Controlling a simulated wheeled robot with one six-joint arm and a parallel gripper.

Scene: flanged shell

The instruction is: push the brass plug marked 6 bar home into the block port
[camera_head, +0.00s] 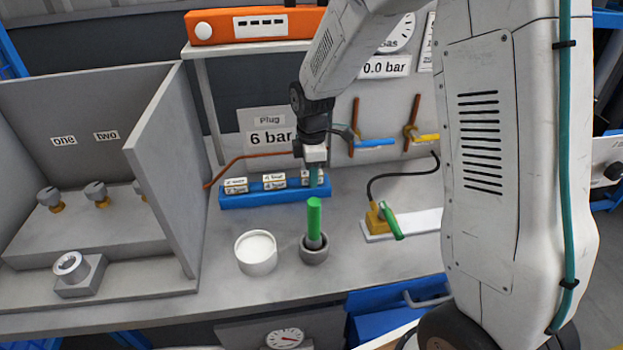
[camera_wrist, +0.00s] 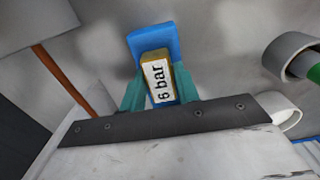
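In the wrist view a brass plug with a white label (camera_wrist: 158,78) sits between the teal fingers of my gripper (camera_wrist: 160,85). The label appears to read 6 bar. Blue rack surface (camera_wrist: 148,38) shows around the plug's far end. In the head view my gripper (camera_head: 315,175) is low over the right end of the blue rack (camera_head: 262,198), which holds several labelled plugs. I cannot tell whether the fingers press on the plug. A brass block (camera_head: 376,220) with a green lever stands on a white plate to the right. Its port cannot be made out.
A white cup (camera_head: 256,255) and a grey cup (camera_head: 314,256) holding a green-handled tool stand in front of the rack. A Plug 6 bar sign (camera_head: 267,138) is behind it. A grey partition (camera_head: 168,165) stands left. Blue (camera_head: 376,143) and yellow (camera_head: 427,138) valve handles are behind.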

